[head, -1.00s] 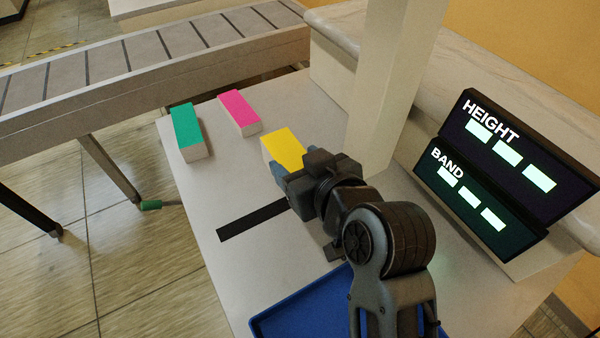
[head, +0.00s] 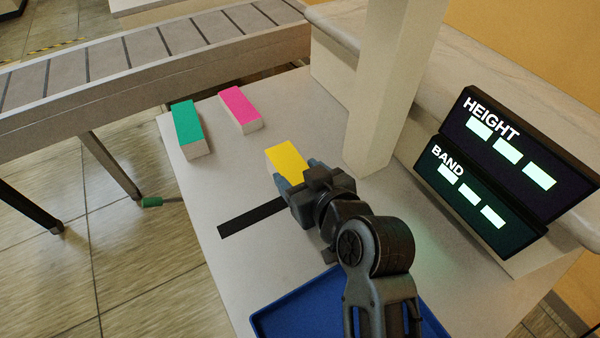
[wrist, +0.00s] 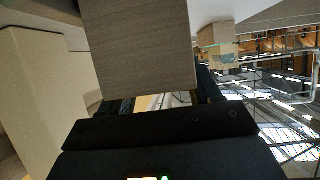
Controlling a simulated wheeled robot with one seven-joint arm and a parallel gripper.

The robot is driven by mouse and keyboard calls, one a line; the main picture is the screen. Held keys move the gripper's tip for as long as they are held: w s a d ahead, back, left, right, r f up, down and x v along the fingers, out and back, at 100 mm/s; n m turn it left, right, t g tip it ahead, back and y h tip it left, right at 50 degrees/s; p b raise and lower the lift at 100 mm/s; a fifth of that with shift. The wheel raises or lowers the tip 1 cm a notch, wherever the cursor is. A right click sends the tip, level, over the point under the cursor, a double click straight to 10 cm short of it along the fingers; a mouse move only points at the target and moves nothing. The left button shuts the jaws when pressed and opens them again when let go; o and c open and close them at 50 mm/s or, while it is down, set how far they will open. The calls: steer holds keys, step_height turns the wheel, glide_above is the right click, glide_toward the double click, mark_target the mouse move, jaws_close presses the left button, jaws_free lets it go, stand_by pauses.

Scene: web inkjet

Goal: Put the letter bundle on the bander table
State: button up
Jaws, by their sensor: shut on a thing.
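A yellow-topped letter bundle (head: 285,158) is between the fingers of my gripper (head: 295,180), which is shut on it. In the wrist view the bundle (wrist: 138,45) fills the upper middle as a plain grey-brown block between the jaws. It is over the pale bander table (head: 240,180), behind a black strip (head: 255,215). I cannot tell whether it touches the tabletop. My gripper hides the bundle's near end. A green-topped bundle (head: 188,126) and a pink-topped bundle (head: 239,109) lie on the table's far left part.
A blue tray (head: 285,318) is at the table's near edge, partly behind my arm. A pale post (head: 385,90) rises right of the bundle. Two display panels marked HEIGHT (head: 515,160) and BAND (head: 475,205) stand at the right. A roller conveyor (head: 150,65) runs behind the table.

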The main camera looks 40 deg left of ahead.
steer(key=shift+f, duration=0.3)
steer(key=o, duration=1.3)
steer(key=shift+r, duration=0.3)
steer(key=v, duration=1.2)
steer(key=shift+r+b, duration=0.25)
steer(key=shift+b, duration=0.05)
